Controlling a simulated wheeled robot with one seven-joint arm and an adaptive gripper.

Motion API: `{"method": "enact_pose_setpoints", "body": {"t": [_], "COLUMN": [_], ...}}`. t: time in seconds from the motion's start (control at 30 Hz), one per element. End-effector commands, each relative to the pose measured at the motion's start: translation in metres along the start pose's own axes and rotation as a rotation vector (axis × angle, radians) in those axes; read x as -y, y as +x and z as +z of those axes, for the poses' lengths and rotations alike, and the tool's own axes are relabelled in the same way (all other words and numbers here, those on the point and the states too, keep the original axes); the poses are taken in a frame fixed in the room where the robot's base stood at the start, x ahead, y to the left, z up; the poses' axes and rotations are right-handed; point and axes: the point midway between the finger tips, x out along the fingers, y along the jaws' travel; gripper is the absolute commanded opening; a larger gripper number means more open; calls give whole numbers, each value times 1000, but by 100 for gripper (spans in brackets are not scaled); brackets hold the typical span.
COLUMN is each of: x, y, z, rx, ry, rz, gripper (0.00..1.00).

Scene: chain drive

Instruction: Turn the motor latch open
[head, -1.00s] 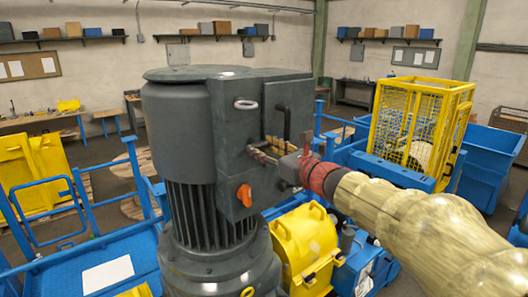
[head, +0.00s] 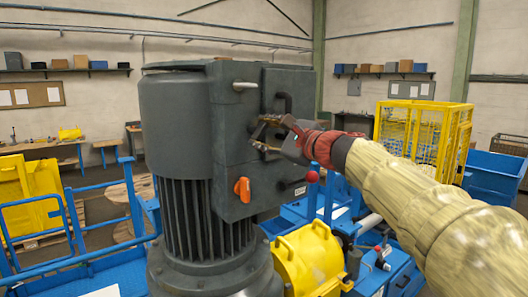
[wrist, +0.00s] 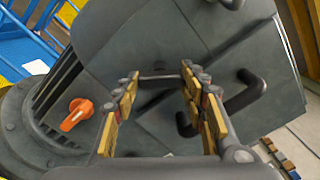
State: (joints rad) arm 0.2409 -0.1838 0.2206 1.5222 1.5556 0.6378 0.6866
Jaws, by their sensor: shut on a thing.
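The dark grey motor (head: 180,120) stands left of centre in the head view, with a box on its side. My gripper (head: 262,134) reaches the box face from the right. In the wrist view its padded fingers (wrist: 160,90) stand apart on either side of a thin dark bar, seemingly the motor latch (wrist: 160,78). The gripper is shut on this bar, largely hidden by the fingers in the head view. A black bent handle (head: 283,103) is just above the fingers; in the wrist view it is right of them (wrist: 240,98). An orange knob (head: 242,189) is below left.
A pale grip (head: 244,86) is at the box's upper left. A red-ball lever (head: 312,177) sticks out below my gripper. A yellow cover (head: 308,258) is beneath. A yellow cage (head: 425,135) and blue bin (head: 495,175) stand at the right.

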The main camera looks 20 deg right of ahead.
Motion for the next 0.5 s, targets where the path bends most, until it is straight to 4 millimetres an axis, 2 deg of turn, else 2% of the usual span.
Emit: {"method": "enact_pose_setpoints", "body": {"t": [0.03,0.5], "x": [-5,-4], "y": [0,0], "z": [-4,-3], "rx": [1,0], "ry": [-46,-458], "rz": [0,0], "gripper": [17,17]}}
